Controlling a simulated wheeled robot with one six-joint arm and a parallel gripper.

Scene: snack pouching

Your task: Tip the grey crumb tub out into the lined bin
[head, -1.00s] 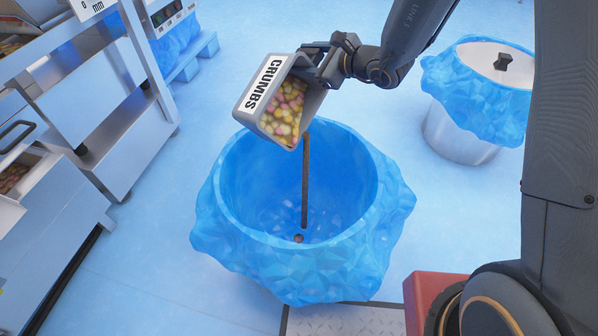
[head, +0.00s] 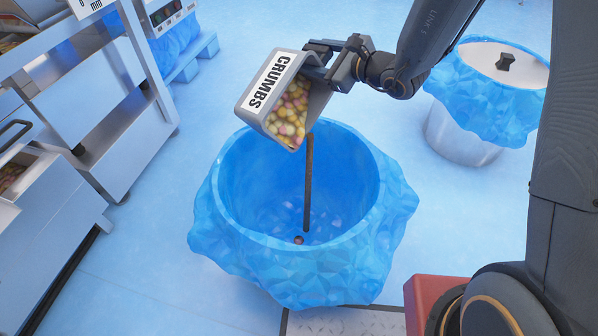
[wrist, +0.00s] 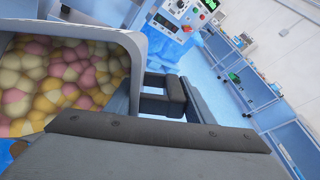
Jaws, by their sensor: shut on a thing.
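The grey crumb tub (head: 320,102), labelled CRUMBS, is steeply tilted above the lined bin (head: 226,226). Its open mouth faces down and toward the head camera. Pink, yellow and cream round pieces (head: 288,115) still fill the visible mouth. A thin brown column (head: 308,185) runs from near the tub's lower lip to a small brown spot (head: 299,240) on the bin's floor. My gripper (head: 333,62) is shut on the tub at its upper right side. In the wrist view, the tub's rim (wrist: 134,62) and the pieces (wrist: 60,78) show at left beside my gripper (wrist: 165,108).
A steel bin with blue lining (head: 462,145) and a pale lid (head: 520,66) stands at the right. Metal machines (head: 95,110) line the left side. Bare floor lies between the machines and the lined bin.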

